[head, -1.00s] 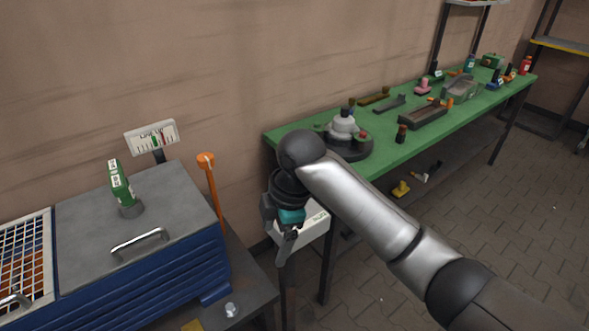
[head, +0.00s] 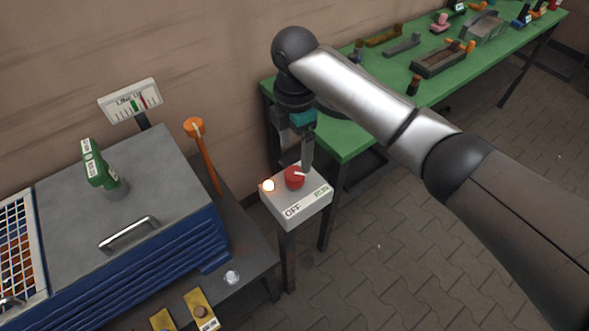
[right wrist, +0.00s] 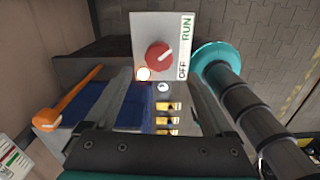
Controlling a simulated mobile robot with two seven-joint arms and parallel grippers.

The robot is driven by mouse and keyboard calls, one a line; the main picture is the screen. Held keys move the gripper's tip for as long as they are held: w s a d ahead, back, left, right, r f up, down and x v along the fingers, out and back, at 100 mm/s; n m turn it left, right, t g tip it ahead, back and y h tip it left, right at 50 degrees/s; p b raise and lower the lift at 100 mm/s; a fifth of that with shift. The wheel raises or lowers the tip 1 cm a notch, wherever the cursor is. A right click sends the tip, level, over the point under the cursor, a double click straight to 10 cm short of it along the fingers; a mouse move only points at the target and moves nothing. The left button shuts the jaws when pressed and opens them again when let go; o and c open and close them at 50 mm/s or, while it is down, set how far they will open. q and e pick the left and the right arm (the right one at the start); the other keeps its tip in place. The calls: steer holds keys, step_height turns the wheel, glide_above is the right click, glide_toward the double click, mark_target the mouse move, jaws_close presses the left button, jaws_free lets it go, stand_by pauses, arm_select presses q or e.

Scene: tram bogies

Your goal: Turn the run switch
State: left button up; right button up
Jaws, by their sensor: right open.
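The run switch is a red round knob (head: 294,178) with a white pointer mark, on top of a white box (head: 280,207) on a post. The box is labelled OFF and RUN, and a small lamp (head: 268,186) glows beside the knob. My right gripper (head: 294,158) is open and empty, pointing down just behind and above the knob; I see no contact. In the right wrist view the knob (right wrist: 158,57) lies beyond the open fingers (right wrist: 163,100), with the pointer slanted. I cannot tell which label it points at. My left gripper is not in view.
A blue machine with a grey lid (head: 110,205) stands left, with an orange lever (head: 204,155) and a dial gauge (head: 130,101). A green workbench (head: 385,110) with parts stands behind my right arm.

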mark_target(294, 173)
step_height(294, 173, down, 8)
steer(key=shift+r+b, duration=0.2)
steer(key=shift+b, duration=0.35)
steer(key=shift+c, duration=0.3)
steer(key=c, duration=1.3)
steer(key=m+p, duration=0.1)
steer(key=p, duration=0.1)
steer(key=m+p, duration=0.1)
steer(key=m, duration=0.1)
steer(key=m+p, duration=0.1)
steer(key=p, duration=0.1)
steer(key=shift+r+p, duration=0.25)
steer(key=shift+p, duration=0.1)
steer(key=m+p, duration=0.2)
steer(key=m, duration=0.1)
steer(key=shift+a, duration=0.1)
steer(key=m+p, duration=0.2)
steer(key=m, duration=0.2)
steer(key=shift+f+m+p, duration=0.15)
steer(key=shift+m+p, duration=0.15)
steer(key=shift+p, duration=0.05)
steer(key=shift+m+p, duration=0.75)
steer(key=shift+m, duration=1.45)
